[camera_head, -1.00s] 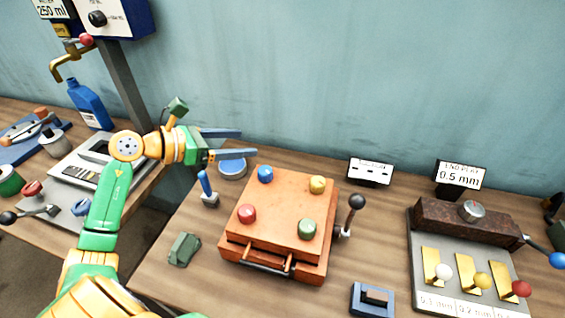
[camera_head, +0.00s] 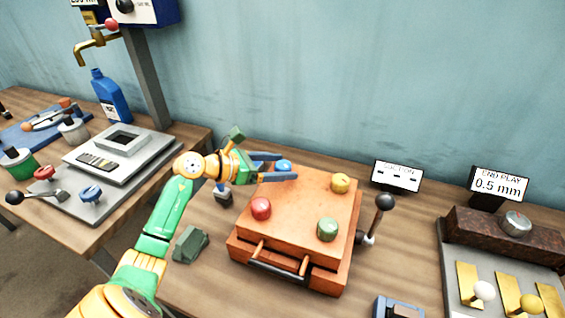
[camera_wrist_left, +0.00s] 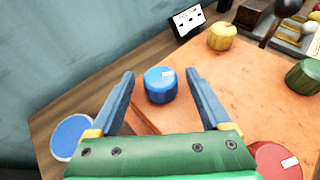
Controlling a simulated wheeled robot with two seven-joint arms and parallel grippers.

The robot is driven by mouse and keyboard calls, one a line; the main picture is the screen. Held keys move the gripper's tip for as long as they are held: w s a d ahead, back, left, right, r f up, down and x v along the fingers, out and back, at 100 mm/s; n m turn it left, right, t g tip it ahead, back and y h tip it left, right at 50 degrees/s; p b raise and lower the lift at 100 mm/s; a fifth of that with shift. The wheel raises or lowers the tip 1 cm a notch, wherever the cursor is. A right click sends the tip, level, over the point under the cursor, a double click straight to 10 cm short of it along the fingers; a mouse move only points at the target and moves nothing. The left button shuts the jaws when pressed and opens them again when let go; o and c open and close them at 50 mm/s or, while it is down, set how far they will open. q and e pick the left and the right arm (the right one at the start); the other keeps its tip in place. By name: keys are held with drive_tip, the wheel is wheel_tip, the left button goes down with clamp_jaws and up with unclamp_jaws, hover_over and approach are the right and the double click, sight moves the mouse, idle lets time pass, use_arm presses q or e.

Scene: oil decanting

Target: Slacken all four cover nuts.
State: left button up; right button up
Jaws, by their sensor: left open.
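The orange cover box (camera_head: 300,195) stands on the bench with a round nut near each corner of its top. The blue nut (camera_head: 283,165) is at the back left, the yellow nut (camera_head: 340,183) at the back right, the red nut (camera_head: 261,208) at the front left and the green nut (camera_head: 327,229) at the front right. My left gripper (camera_head: 282,167) is open, its fingers on either side of the blue nut. In the left wrist view the blue nut (camera_wrist_left: 160,85) sits between the spread fingers, apart from both. White marks show on the blue and red (camera_wrist_left: 278,162) nuts. My right gripper is out of view.
A black-knobbed lever (camera_head: 384,203) stands at the box's right side. A dark green block (camera_head: 191,244) lies left of the box. A blue round lid (camera_wrist_left: 72,138) lies near the box's left edge.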

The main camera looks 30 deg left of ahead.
use_arm(q)
drive_tip(key=shift+w+d+f, duration=0.25)
drive_tip(key=shift+w+d, duration=0.1)
drive_tip(key=shift+w, duration=0.2)
drive_tip(key=shift+s+a, duration=0.1)
clamp_jaws()
drive_tip(key=shift+r+y+p, duration=0.15)
drive_tip(key=shift+y+p, duration=0.15)
drive_tip(key=shift+p, duration=0.05)
drive_tip(key=n+y+p, duration=0.2)
drive_tip(key=p, duration=0.2)
drive_tip(key=n+t+y+p, duration=0.1)
drive_tip(key=n+p, duration=0.1)
drive_tip(key=p, duration=0.1)
drive_tip(key=shift+r+y+p, duration=0.35)
drive_tip(key=shift+y, duration=0.05)
drive_tip(key=shift+f+y+p, duration=0.15)
drive_tip(key=shift+y+p, duration=0.15)
drive_tip(key=shift+f+n+t, duration=0.15)
drive_tip(key=shift+n+t, duration=0.15)
drive_tip(key=shift+f, duration=0.15)
unclamp_jaws()
